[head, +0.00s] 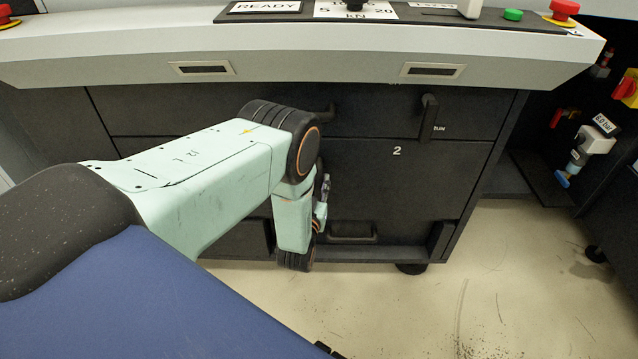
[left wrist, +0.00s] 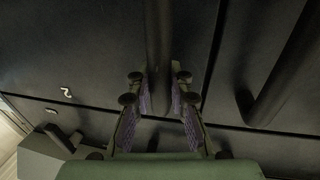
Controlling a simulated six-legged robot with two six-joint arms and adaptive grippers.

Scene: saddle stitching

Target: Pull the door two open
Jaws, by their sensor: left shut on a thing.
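Door two (head: 420,185) is a dark panel marked with a white "2" on the front of the machine. It looks flush with the panels around it in the head view. My left gripper (head: 323,190) is in front of the door's left part, partly hidden by my own arm. In the left wrist view my left gripper (left wrist: 160,100) is shut on a dark bar handle (left wrist: 158,45), which runs between its two padded fingers. The white "2" on door two (left wrist: 66,91) shows to the left of the fingers there. My right gripper is in neither view.
A second dark bar (left wrist: 285,70) stands to the right in the left wrist view. A black lever (head: 429,117) sits above door two, and a recessed pull (head: 352,232) below. The pale counter (head: 300,45) overhangs the doors. The floor (head: 450,290) in front is clear.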

